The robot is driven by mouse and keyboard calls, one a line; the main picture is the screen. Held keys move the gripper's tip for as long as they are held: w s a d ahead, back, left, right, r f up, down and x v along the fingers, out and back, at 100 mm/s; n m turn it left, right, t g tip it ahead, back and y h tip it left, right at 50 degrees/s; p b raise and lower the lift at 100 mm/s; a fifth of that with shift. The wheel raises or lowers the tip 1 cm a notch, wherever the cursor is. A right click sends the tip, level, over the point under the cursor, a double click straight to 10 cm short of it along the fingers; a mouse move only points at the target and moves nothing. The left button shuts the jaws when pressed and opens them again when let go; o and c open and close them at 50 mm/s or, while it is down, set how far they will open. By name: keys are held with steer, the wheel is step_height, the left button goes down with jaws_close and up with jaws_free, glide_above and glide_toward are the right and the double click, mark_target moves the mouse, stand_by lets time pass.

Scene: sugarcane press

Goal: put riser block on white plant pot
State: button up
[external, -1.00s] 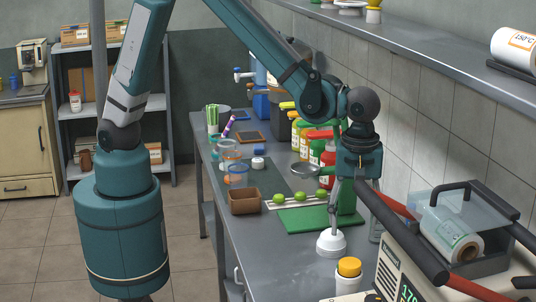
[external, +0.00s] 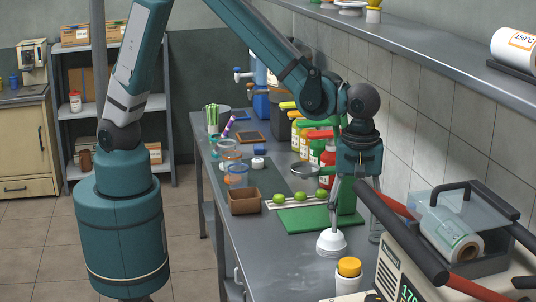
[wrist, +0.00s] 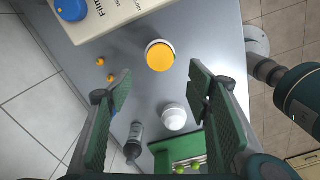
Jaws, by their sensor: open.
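My gripper (external: 356,228) points down over the near part of the bench. In the wrist view its two green-padded fingers (wrist: 163,92) are wide apart with nothing gripped. A white rounded object (external: 331,243), possibly the white plant pot, stands on the bench by the left finger. It also shows in the wrist view (wrist: 173,117), below the level of the fingertips. A white jar-like object with an orange top (external: 348,275) stands nearer the camera, and in the wrist view (wrist: 160,56) it is above the finger gap. I cannot tell which thing is the riser block.
A cream machine (external: 405,275) with red-and-black handles stands at the near right. A green board (external: 305,220), limes (external: 279,198) and a brown open box (external: 244,202) lie farther back. Bottles line the wall. Bare bench (external: 285,262) shows left of the white object.

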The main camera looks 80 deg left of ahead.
steer(key=s+a+r+m+t, duration=0.1)
steer(key=a+r+m, duration=0.1)
steer(key=a+r, duration=0.5)
steer(key=s+a+r+m+t+h, duration=0.1)
steer(key=a+r+m, duration=0.15)
steer(key=a, duration=0.75)
steer(key=a+r+m+t, duration=0.1)
steer(key=a+r+m, duration=0.1)
steer(key=a+r, duration=0.5)
steer(key=s+a+m+t, duration=0.2)
steer(key=s+a, duration=0.5)
steer(key=a, duration=0.4)
steer(key=s+a+m+t+y, duration=0.1)
steer(key=s+a+m, duration=0.4)
steer(key=a, duration=0.6)
steer(key=shift+s+a+t, duration=0.25)
steer(key=shift+s+t, duration=0.35)
steer(key=shift+s, duration=0.45)
